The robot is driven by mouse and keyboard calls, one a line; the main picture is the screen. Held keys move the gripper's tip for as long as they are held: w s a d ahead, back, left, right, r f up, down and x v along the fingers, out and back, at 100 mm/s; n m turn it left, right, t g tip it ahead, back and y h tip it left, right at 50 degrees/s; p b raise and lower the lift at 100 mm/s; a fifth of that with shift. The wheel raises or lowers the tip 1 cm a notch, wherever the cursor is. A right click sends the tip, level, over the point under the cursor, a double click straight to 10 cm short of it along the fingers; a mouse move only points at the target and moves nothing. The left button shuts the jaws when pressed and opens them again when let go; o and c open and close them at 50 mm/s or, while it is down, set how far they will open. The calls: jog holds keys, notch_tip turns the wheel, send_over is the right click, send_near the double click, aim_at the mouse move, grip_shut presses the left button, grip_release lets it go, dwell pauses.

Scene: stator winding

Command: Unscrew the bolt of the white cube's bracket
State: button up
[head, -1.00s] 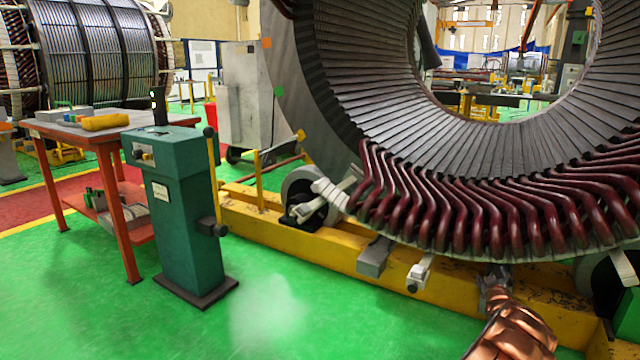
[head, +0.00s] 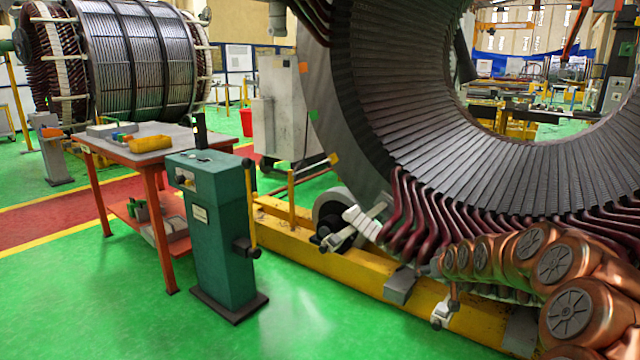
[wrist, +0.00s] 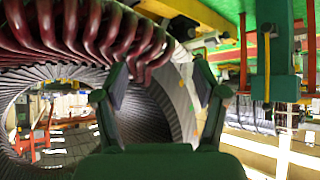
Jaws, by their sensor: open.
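In the head view a small white cube (head: 441,313) with a bracket sits against the yellow beam under the big stator (head: 400,110). Its bolt is too small to make out. My copper arm reaches in from the lower right, in front of the red coil ends and above the white cube. My gripper (wrist: 162,85) shows clearly in the wrist view, its two dark fingers spread apart with nothing between them. Beyond the fingers are the stator's inner wall and red coil ends (wrist: 90,25). The white cube cannot be made out with certainty in the wrist view.
The yellow beam (head: 350,272) runs along the floor, with a grey block (head: 400,286) left of the white cube. A roller with a white clamp (head: 362,222) stands further left. A green pedestal (head: 220,235) and an orange table (head: 160,155) stand left. Green floor in front is clear.

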jog(key=s+a+r+g+p, duration=0.2)
jog(key=s+a+r+p, duration=0.15)
jog(key=s, duration=0.35)
jog(key=s+a+r+n+g+y+p, duration=0.1)
jog(key=s+a+r+p, duration=0.1)
jog(key=s+a+r, duration=0.3)
jog(key=s+a+r+g+p, duration=0.25)
jog(key=s+r, duration=0.25)
jog(key=s, duration=0.3)
jog(key=s+r+g+p, duration=0.2)
jog(key=s+r+p, duration=0.1)
jog(key=s, duration=0.9)
jog(key=s+a+r+m+g+p, duration=0.1)
jog(key=s+p, duration=0.4)
jog(key=s, duration=0.7)
jog(key=s+a+r+g+h+p, duration=0.1)
jog(key=s+r+g+p, duration=0.2)
jog(key=s, duration=0.9)
jog(key=shift+r+m+p, duration=0.3)
jog(key=shift+r+p, duration=0.1)
jog(key=shift+r, duration=1)
